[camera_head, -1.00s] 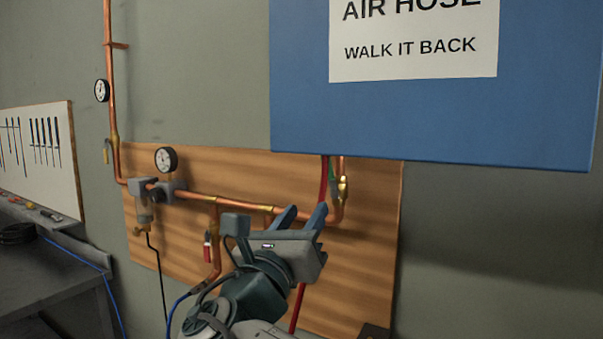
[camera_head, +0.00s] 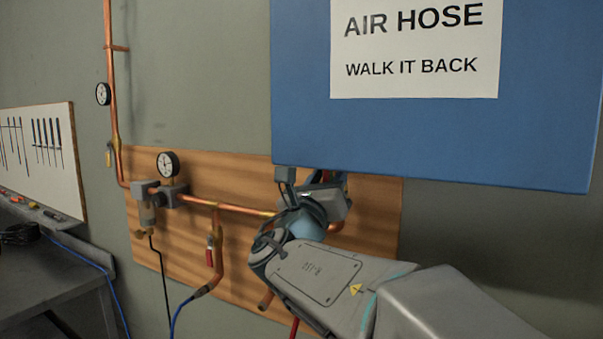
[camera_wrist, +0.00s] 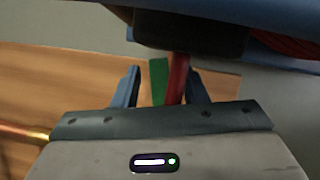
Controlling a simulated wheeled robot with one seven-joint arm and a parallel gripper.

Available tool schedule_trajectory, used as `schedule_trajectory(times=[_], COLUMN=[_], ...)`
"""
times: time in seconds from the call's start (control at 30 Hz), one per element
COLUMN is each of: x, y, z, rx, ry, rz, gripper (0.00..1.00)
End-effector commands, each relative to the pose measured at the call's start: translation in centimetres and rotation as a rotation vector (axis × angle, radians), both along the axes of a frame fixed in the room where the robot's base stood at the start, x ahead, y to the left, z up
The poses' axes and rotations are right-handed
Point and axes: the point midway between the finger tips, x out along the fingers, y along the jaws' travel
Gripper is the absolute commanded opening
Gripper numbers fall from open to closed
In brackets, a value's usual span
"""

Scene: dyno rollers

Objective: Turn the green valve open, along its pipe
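The green valve handle (camera_wrist: 158,82) shows in the wrist view as an upright green bar. My gripper (camera_wrist: 163,72) is open, its blue fingers apart on either side of the green handle and a red hose (camera_wrist: 179,80) just right of it. Whether either finger touches them I cannot tell. In the head view my gripper (camera_head: 332,180) is up at the right end of the copper pipe (camera_head: 240,209), just under the blue panel. The gripper hides the valve there.
The blue panel (camera_head: 430,140) with an air hose sign overhangs my gripper closely. A wooden backboard (camera_head: 370,225) lies behind the pipe. A red-handled valve (camera_head: 210,252), a regulator (camera_head: 148,200) and a gauge (camera_head: 168,164) are to the left. A dark bench stands far left.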

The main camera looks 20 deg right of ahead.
Motion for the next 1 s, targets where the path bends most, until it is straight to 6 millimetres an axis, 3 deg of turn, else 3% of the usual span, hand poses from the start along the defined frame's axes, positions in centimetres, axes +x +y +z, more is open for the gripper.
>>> schedule_trajectory(times=[0.27, 0.4, 0.43, 1.0], x=[0.10, 0.09, 0.08, -0.75], y=[-0.09, -0.09, -0.08, -0.76], z=[0.04, 0.04, 0.03, -0.23], rx=[0.000, 0.000, 0.000, 0.128], ry=[0.000, 0.000, 0.000, -0.166], rz=[0.001, 0.001, 0.001, -0.001], gripper=[0.39, 0.03, 0.00, 0.00])
